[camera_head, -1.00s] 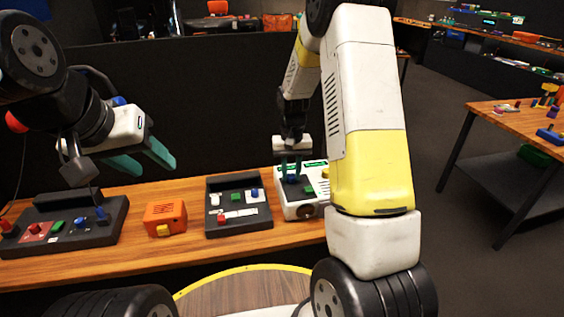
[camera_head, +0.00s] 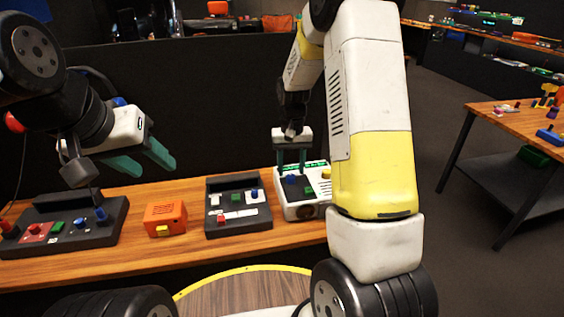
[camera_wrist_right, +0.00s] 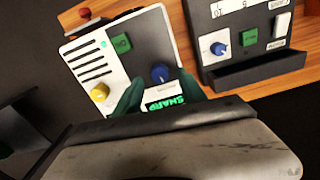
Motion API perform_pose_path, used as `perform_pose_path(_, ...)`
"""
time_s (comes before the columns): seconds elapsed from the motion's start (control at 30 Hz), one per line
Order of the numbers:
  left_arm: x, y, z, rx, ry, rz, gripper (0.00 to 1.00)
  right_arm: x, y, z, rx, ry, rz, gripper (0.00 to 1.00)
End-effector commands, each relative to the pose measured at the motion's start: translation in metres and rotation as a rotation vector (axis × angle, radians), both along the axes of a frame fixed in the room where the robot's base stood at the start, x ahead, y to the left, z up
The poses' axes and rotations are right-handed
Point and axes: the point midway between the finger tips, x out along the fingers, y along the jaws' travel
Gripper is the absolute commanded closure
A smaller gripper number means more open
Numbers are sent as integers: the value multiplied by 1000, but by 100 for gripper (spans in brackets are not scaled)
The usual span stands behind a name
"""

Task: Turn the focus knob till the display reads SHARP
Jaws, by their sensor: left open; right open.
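A white and dark panel (camera_head: 292,211) stands on the bench under my right arm; it also shows in the right wrist view (camera_wrist_right: 90,65). A blue knob (camera_wrist_right: 160,73) sits on its dark face. A small display (camera_wrist_right: 165,102) beside the knob reads SHARP in green letters. My right gripper (camera_head: 291,174) is open and empty, just above the blue knob, with its green fingers (camera_wrist_right: 158,86) apart on either side in the wrist view. Whether they touch it I cannot tell. My left gripper (camera_head: 156,168) is open and empty above the bench at the left.
The panel also carries a green button (camera_wrist_right: 121,43), a yellow knob (camera_wrist_right: 99,92) and a red button (camera_wrist_right: 85,13). On the wooden bench (camera_head: 190,250) stand a dark panel (camera_head: 240,226), an orange box (camera_head: 165,215) and another dark panel (camera_head: 85,240) at the left.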

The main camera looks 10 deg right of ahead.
Motion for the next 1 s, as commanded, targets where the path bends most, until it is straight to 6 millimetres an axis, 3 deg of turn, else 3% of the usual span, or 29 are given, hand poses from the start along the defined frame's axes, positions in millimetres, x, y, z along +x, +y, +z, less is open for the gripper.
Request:
perform_pose_path(0.1,0,0,0,0,0,0,52,1,0,23,1,-5,0,52)
perform_pose_path(0.3,0,0,0,0,0,0,52,1,0,47,0,-3,0,52)
perform_pose_path(0.77,0,0,0,0,0,0,52,-2,0,57,4,-8,0,52)
perform_pose_path(0.87,0,0,0,0,0,0,52,-11,1,77,22,-40,2,52)
perform_pose_path(1.0,0,0,0,0,0,0,52,-42,4,124,65,-121,14,52)
